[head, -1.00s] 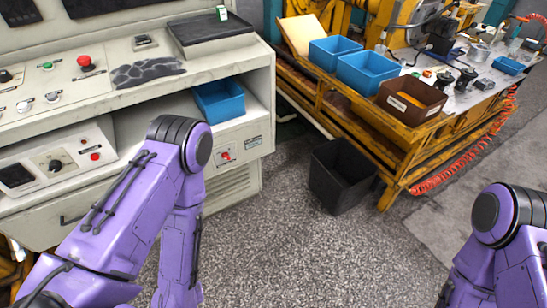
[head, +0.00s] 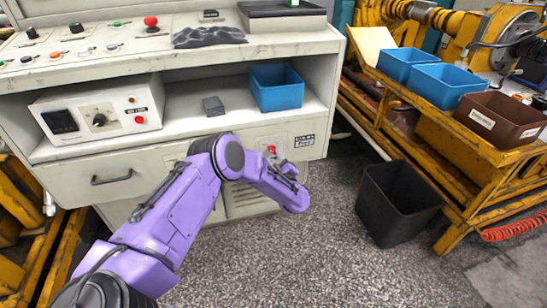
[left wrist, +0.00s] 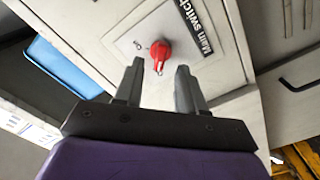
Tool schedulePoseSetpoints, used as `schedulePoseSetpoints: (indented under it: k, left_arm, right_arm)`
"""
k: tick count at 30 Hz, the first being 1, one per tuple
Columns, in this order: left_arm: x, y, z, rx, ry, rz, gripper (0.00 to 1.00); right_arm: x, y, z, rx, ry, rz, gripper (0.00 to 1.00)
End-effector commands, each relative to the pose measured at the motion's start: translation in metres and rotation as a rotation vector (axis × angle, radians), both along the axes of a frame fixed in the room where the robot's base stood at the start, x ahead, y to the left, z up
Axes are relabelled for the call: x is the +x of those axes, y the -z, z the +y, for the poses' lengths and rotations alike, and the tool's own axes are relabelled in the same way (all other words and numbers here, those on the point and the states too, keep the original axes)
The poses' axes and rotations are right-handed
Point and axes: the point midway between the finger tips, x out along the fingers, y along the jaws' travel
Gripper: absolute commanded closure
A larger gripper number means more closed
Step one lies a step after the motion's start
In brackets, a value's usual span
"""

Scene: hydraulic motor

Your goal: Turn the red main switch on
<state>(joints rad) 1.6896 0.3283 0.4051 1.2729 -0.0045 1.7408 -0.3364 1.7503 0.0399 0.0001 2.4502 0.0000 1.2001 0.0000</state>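The red main switch (head: 272,150) is a rotary knob on the light panel at the lower right of the control console, below the blue bin. In the left wrist view the red main switch (left wrist: 160,56) sits beside a black "Main switch" label (left wrist: 198,24), with a small mark to its left. My left gripper (left wrist: 160,64) points at the panel with its two fingers apart and nothing held. The knob appears between the fingertips, with no clear contact. In the head view my left forearm hides most of the gripper. My right gripper is not in view.
The console (head: 175,63) has a shelf with a blue bin (head: 276,88), a small grey block (head: 213,106) and a control box (head: 98,112). A black waste bin (head: 397,203) stands on the floor to the right, beside a yellow workbench (head: 440,130). Open floor lies before the console.

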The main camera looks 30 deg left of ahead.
Motion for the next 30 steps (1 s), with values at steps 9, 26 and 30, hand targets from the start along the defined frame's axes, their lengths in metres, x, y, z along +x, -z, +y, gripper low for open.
schedulePoseSetpoints:
  k: [9, 26, 30]
  left_arm:
    - [0.022, 0.001, 0.026, 0.001, 0.001, 0.003, 0.61]
    - [0.022, 0.001, 0.025, 0.008, 0.004, 0.01, 1.0]
    - [0.022, 0.0, 0.025, 0.033, 0.004, 0.039, 1.0]
  right_arm:
    - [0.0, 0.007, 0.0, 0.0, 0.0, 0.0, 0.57]
    - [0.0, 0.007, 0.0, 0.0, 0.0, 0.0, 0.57]
    - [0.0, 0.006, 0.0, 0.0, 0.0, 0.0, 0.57]
